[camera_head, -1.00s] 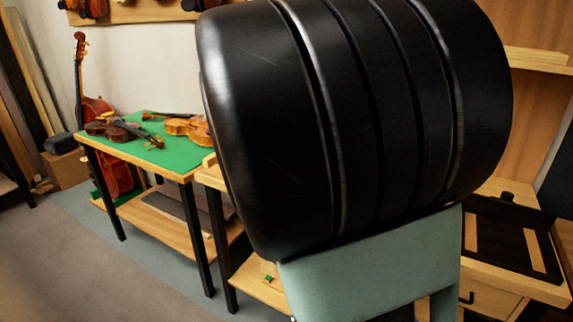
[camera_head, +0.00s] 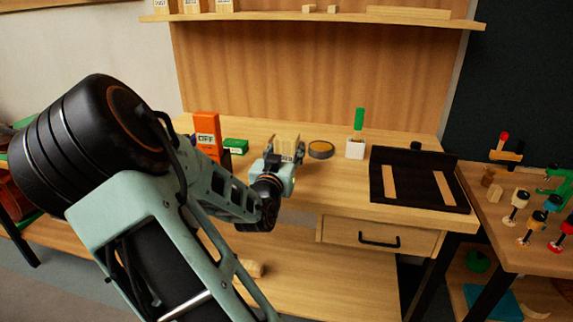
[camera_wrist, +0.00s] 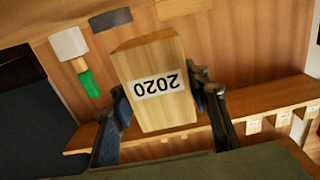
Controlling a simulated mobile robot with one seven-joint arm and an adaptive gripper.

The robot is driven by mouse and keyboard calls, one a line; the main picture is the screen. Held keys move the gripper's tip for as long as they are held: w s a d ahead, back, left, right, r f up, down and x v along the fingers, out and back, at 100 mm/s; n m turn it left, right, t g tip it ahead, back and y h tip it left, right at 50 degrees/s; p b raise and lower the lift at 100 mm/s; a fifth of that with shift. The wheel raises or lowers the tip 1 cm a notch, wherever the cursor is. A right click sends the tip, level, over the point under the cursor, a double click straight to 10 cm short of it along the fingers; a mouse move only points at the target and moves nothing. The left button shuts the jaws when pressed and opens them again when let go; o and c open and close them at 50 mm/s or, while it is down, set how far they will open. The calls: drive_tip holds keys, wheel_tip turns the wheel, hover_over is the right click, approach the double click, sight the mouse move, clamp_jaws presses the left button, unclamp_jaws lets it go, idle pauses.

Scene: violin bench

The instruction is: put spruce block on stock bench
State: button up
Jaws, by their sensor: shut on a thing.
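The spruce block (camera_wrist: 150,62) is a pale wooden block with a white label reading 2020, upside down in the wrist view. My gripper (camera_wrist: 160,90) is shut on it, one dark finger on each side. In the head view my gripper (camera_head: 282,162) holds the block (camera_head: 288,146) over a pale wooden bench (camera_head: 330,190). I cannot tell whether the block touches the top. The frames do not show for sure which bench is the stock bench.
An orange box (camera_head: 207,130), a small green box (camera_head: 236,146), a round tin (camera_head: 321,149), a white holder (camera_head: 355,148) and a black tray (camera_head: 418,180) stand around. A shelf (camera_head: 310,18) with labelled blocks hangs above. A side bench (camera_head: 520,235) with several clamps is at right.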

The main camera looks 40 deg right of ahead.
sight(288, 160)
drive_tip(key=shift+d+f, duration=0.25)
drive_tip(key=shift+f, duration=0.15)
drive_tip(key=shift+w+d+f+b, duration=0.15)
drive_tip(key=shift+f+b, duration=0.5)
drive_tip(key=shift+f, duration=0.9)
drive_tip(key=shift+f+b, duration=0.3)
drive_tip(key=shift+b, duration=0.05)
drive_tip(key=o, duration=1.2)
drive_tip(key=shift+o, duration=0.2)
drive_tip(key=shift+r, duration=0.15)
